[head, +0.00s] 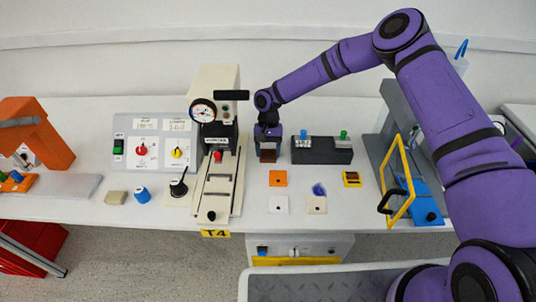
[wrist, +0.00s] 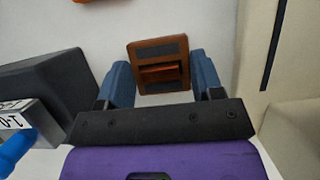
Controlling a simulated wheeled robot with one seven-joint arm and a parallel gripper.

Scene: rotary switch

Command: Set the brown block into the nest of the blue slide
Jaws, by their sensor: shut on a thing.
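The brown block (wrist: 160,49) is between the two blue fingers of my gripper (wrist: 162,80) in the wrist view. It has dark strips and a raised middle bar. In the head view the brown block (head: 267,157) shows below my gripper (head: 268,146), left of the dark button box. My gripper is shut on it; I cannot tell whether the block touches the table. The blue slide (head: 422,211) is at the right, at the foot of a grey press, with a black knob at its front. Its nest is not clearly visible behind the yellow guard frame.
The yellow guard frame (head: 397,182) with a black handle stands before the press (head: 399,105). The button box (head: 322,150) is right of my gripper; the gauge machine (head: 215,135) is left. An orange plate (head: 278,178), white plate (head: 278,205) and yellow part (head: 351,179) lie in front.

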